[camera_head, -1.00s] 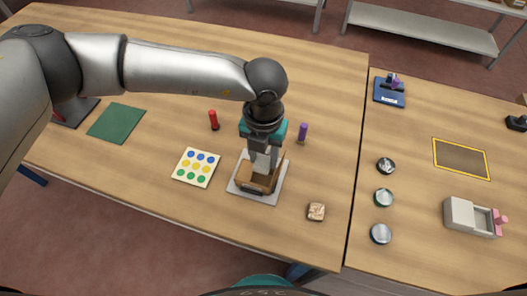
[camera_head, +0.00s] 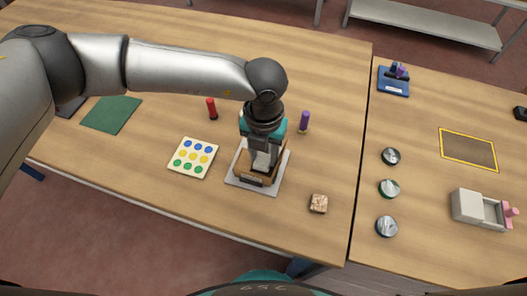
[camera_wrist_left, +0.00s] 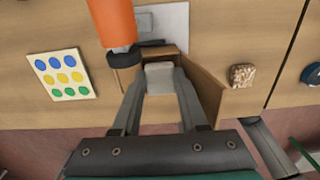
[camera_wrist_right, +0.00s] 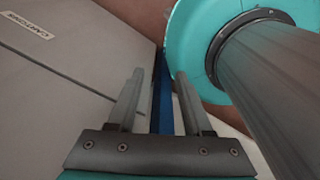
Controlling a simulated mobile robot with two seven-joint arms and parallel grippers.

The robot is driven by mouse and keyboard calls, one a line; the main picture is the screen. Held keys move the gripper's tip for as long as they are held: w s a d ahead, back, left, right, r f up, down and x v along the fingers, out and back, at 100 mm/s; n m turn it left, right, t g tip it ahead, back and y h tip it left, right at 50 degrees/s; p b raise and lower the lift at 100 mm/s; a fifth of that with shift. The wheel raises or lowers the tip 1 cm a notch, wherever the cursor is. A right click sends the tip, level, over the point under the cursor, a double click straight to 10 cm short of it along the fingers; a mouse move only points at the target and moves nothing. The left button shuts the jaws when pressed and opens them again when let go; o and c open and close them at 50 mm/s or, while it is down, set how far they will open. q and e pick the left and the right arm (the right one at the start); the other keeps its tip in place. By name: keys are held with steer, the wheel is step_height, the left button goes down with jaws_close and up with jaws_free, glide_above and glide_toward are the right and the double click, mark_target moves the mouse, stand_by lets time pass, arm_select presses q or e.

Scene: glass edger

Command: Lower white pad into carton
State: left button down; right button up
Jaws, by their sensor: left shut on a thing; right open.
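The cardboard carton (camera_head: 252,180) stands on a light grey plate (camera_head: 238,183) on the table. It also shows in the left wrist view (camera_wrist_left: 209,86) with a flap standing open at its right. My left gripper (camera_head: 262,163) points down into the carton's opening. It is shut on the white pad (camera_wrist_left: 160,77), which sits between the fingertips at the carton's mouth. In the head view the fingers and carton walls hide part of the pad. How deep it sits is hard to tell. My right gripper (camera_wrist_right: 153,80) is open and empty, away from the carton.
A dotted card (camera_head: 194,157) lies left of the carton. A red cylinder (camera_head: 211,108) and a purple one (camera_head: 304,122) stand behind it. A small brown patterned block (camera_head: 319,204) lies at right. The table between them is clear. Several round pieces (camera_head: 389,188) lie on the right table.

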arm_select(q)
steer(key=shift+c, duration=1.8)
jaws_free()
steer(key=shift+s+d, duration=0.1)
steer(key=shift+r, duration=0.1)
step_height(320, 180, up, 9)
steer(key=p, duration=0.5)
